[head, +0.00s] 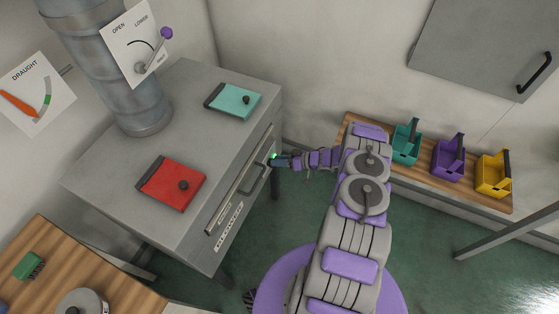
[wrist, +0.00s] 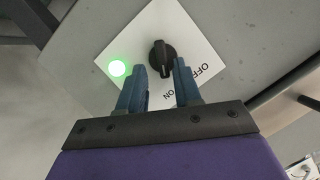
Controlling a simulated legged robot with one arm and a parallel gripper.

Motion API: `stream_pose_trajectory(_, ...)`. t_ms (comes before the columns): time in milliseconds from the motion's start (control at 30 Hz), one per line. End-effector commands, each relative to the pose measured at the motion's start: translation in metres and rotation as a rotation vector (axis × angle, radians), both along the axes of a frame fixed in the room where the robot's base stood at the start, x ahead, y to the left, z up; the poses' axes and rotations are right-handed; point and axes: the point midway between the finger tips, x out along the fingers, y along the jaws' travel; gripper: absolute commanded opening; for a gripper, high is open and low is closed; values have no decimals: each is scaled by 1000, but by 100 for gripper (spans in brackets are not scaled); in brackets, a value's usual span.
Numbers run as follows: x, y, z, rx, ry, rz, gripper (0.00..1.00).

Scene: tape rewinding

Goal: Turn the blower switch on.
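The blower switch (wrist: 162,58) is a black rotary knob on a white plate (wrist: 187,33) in the wrist view. Its ridge runs roughly up and down in the picture, with its lower end toward the ON label. The OFF label is to the right. A green light (wrist: 117,68) glows left of the knob. My gripper (wrist: 166,72) is open, one blue finger on each side of the knob's lower part; I cannot tell whether they touch it. In the head view my gripper (head: 277,160) is at the grey cabinet's right side, and the knob is hidden.
The grey cabinet (head: 140,180) carries a red plate (head: 165,188) and a teal plate (head: 240,98). A handle (head: 252,178) sits on its front, near my gripper. A wooden shelf (head: 352,128) with several coloured bins stands right. Green floor is open between.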

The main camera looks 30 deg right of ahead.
Motion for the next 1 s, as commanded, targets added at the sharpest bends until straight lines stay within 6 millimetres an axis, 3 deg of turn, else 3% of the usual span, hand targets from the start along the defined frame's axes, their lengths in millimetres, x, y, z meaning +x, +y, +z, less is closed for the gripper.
stream_pose_trajectory(267,-1,3,0,-2,1,4,37)
stream_pose_trajectory(433,-8,-7,5,-2,1,2,37)
stream_pose_trajectory(1000,-80,-96,46,-1,0,1,37)
